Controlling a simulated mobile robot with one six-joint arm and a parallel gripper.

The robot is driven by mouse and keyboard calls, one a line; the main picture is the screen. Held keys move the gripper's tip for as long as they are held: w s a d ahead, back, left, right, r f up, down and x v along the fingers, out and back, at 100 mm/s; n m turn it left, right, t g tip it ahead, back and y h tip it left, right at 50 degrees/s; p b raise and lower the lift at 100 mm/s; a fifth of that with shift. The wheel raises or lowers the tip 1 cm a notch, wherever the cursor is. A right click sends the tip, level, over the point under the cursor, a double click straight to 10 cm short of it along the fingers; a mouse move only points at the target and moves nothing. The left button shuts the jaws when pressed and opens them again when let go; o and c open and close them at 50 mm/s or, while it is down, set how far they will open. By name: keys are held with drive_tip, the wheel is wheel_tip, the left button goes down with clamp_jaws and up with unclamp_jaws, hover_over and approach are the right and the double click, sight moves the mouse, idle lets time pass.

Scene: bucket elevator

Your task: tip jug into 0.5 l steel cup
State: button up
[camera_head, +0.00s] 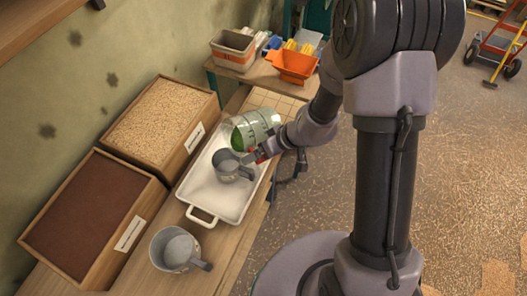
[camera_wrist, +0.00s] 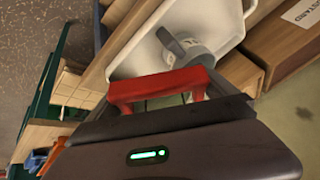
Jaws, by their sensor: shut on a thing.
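The clear jug (camera_head: 256,128) with green contents is tilted far over, its mouth toward the left, above the white tray (camera_head: 213,213). My gripper (camera_head: 261,155) is shut on the jug at its near side. A grey steel cup (camera_head: 231,170) stands upright in the tray, just below and left of the jug; its handle and side show in the wrist view (camera_wrist: 193,48). I cannot read its size. Whether anything flows from the jug cannot be seen.
A larger steel cup (camera_head: 176,249) stands on the bench in front of the tray. Two wooden bins, one of pale grain (camera_head: 160,120) and one of brown seed (camera_head: 85,215), line the left. An orange bin (camera_head: 292,66) and a grey bin (camera_head: 233,50) stand behind.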

drive_tip(key=shift+s+a+r+n+t+h+b, duration=0.15)
drive_tip(key=shift+r+t+h+b, duration=0.25)
drive_tip(key=shift+b, duration=0.8)
drive_tip(key=shift+a+r+n+t+h+b, duration=0.2)
drive_tip(key=shift+h+b, duration=0.3)
drive_tip(key=shift+b, duration=0.65)
drive_tip(key=shift+s+a+r+t+h+b, duration=0.15)
drive_tip(key=shift+r+t+h+b, duration=0.2)
drive_tip(key=shift+b, duration=0.3)
drive_tip(key=shift+s+r+t+h+b, duration=0.15)
drive_tip(key=shift+r+t+h+b, duration=0.15)
drive_tip(key=shift+b, duration=0.35)
